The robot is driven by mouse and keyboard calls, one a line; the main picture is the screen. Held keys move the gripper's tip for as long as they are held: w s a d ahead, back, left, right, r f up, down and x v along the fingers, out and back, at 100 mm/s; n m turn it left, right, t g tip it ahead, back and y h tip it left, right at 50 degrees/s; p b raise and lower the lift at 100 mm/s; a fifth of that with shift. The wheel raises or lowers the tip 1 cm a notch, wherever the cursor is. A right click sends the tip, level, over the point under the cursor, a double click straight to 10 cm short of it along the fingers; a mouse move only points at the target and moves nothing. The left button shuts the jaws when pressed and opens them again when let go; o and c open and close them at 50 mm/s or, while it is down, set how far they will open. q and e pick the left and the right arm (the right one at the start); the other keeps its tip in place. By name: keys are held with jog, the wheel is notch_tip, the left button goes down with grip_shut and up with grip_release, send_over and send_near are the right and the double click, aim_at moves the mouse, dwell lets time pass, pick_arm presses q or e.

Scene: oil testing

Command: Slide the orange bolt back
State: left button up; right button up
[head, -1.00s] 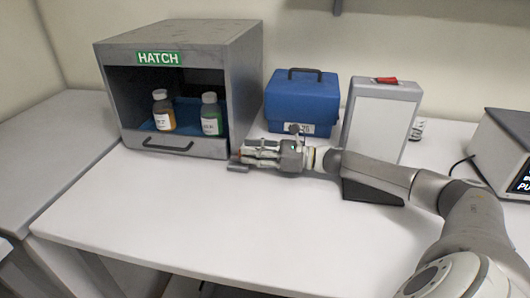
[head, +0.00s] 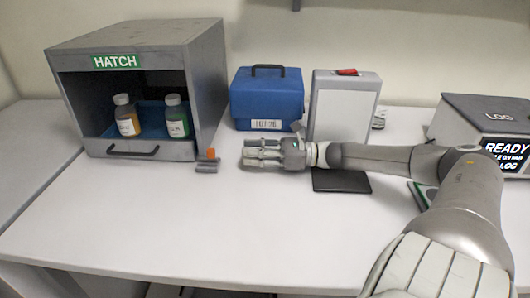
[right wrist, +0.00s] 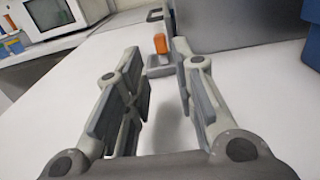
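The orange bolt (head: 211,153) stands on a small grey base (head: 207,166) at the right front corner of the grey HATCH box. In the right wrist view the orange bolt (right wrist: 160,44) shows upright beyond the fingertips, between them and apart from them. My right gripper (head: 246,153) is to the right of the bolt, low over the table and pointing at it. Its fingers (right wrist: 155,55) are spread in the right wrist view, with nothing between them. My left gripper is in no view.
The HATCH box (head: 205,95) stands open at the front, holding an amber-labelled bottle (head: 127,120) and a green-labelled bottle (head: 176,122). A blue case (head: 266,98), a white panel (head: 342,115) and a LOG device (head: 480,120) stand behind. The front table (head: 200,235) is clear.

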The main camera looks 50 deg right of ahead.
jog(key=shift+v, duration=1.5)
jog(key=shift+d, duration=0.1)
